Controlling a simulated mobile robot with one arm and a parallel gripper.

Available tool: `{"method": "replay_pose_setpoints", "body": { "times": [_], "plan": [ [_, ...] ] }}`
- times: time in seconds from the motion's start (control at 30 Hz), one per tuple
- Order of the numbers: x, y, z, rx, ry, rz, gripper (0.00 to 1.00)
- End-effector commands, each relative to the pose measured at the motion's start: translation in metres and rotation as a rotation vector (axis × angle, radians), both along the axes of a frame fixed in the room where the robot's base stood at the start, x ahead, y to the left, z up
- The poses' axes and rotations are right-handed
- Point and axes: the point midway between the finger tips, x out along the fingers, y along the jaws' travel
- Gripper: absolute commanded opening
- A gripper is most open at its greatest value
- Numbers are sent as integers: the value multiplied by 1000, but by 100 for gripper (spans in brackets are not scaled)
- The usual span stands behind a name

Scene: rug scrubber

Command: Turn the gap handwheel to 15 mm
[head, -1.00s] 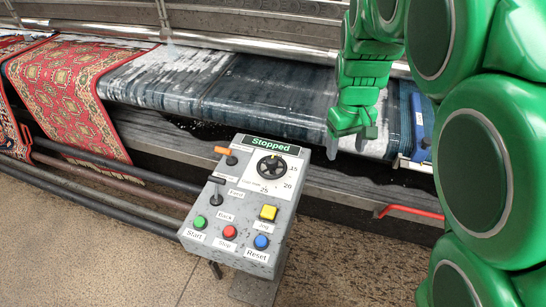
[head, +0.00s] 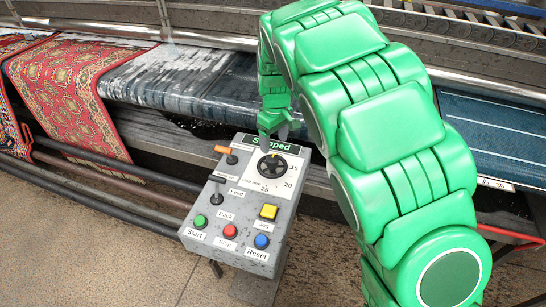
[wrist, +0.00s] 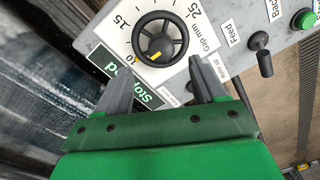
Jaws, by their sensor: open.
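The gap handwheel (head: 272,167) is a black spoked wheel on a white dial plate (head: 290,161) at the top of the grey control box. My gripper (head: 279,127) hangs over the box's top edge, just behind the wheel. In the wrist view its grey fingers (wrist: 158,78) are spread and empty, with the wheel beyond their tips. No contact shows.
The box carries a Stopped display (head: 270,143), an orange-handled lever (head: 224,150), a black Feed lever (head: 216,190), a yellow Jog button (head: 268,212), and green, red and blue buttons. Rugs and machine rollers lie behind. Open floor is in front.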

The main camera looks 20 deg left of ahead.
Motion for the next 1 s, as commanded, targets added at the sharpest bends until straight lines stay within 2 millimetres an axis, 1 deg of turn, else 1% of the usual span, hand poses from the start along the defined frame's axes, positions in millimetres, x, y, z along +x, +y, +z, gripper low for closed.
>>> {"method": "replay_pose_setpoints", "body": {
  "times": [0.17, 0.27, 0.6, 0.7, 0.83, 1.0],
  "plan": [
    [0, 2, -7, 0, 2, 5, 69],
    [-1, 1, -16, -2, 5, 4, 69],
    [-3, 2, -61, -2, 4, 3, 69],
    [-2, 3, -71, 0, 1, 3, 69],
    [-2, 3, -78, 1, -1, 3, 69],
    [-2, 3, -79, 1, -1, 3, 69]
  ]
}}
